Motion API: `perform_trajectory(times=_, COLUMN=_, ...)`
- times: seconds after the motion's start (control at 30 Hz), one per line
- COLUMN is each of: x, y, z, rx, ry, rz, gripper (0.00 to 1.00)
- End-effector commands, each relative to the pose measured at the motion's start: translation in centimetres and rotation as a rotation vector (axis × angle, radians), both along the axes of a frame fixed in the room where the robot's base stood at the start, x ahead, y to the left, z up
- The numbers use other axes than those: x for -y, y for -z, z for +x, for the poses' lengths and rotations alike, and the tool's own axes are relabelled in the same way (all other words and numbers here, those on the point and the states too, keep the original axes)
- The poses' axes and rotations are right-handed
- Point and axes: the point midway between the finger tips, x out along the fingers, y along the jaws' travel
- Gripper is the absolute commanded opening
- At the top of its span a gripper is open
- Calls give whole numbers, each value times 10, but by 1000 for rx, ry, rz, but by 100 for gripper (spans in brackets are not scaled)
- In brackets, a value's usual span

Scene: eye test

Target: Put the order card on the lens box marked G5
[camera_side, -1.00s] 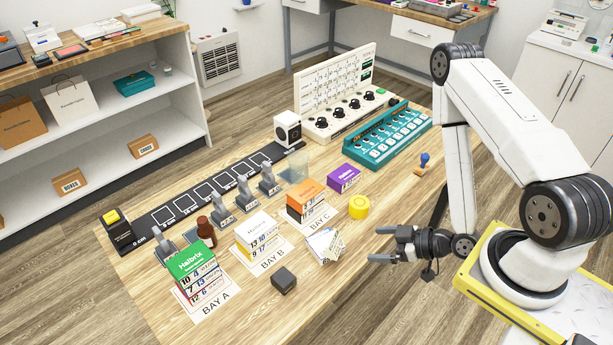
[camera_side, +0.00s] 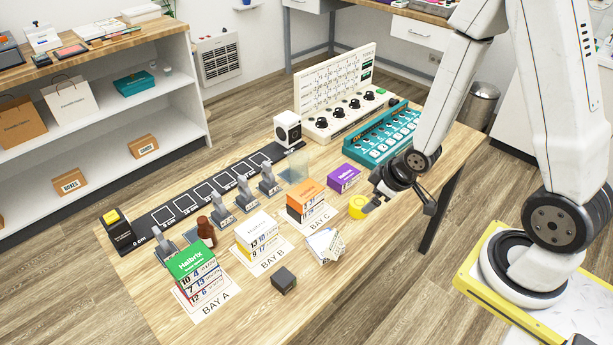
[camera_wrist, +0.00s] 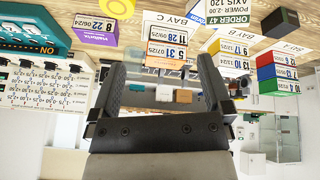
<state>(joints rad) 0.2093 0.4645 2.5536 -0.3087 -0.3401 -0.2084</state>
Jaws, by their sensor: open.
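A white order card (camera_side: 326,244) with printed lines lies tilted at the table's front, right of the bay mats; what supports it is unclear. In the wrist view the card (camera_wrist: 235,18) shows upside down at the top edge, with order, power and axis lines. Lens boxes stand in stacks: green-topped (camera_side: 190,258) on Bay A, white-topped (camera_side: 258,226) on Bay B and orange-topped (camera_side: 307,192) on Bay C. I cannot read G5 on any box. My gripper (camera_side: 398,205) is open and empty, near the yellow round thing, apart from the card. It also shows in the wrist view (camera_wrist: 162,75).
A purple box (camera_side: 344,177) and a yellow round thing (camera_side: 358,206) are near my gripper. A teal rack (camera_side: 385,138) and a white panel with knobs (camera_side: 345,98) stand behind. A dark block (camera_side: 284,280) sits at the front. Several grey clips line a black strip.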

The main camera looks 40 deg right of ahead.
Motion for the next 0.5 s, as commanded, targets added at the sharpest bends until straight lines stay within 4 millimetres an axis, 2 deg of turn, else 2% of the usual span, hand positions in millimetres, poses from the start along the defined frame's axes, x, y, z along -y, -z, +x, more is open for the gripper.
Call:
perform_trajectory(times=0.03, x=-2, y=-11, z=2, rx=-12, ry=22, rz=-4, gripper=100)
perform_trajectory(times=0.3, x=-21, y=-60, z=-8, rx=-119, ry=180, rz=28, gripper=100)
perform_trajectory(times=0.5, x=-39, y=-88, z=-21, rx=-189, ry=263, rz=73, gripper=100)
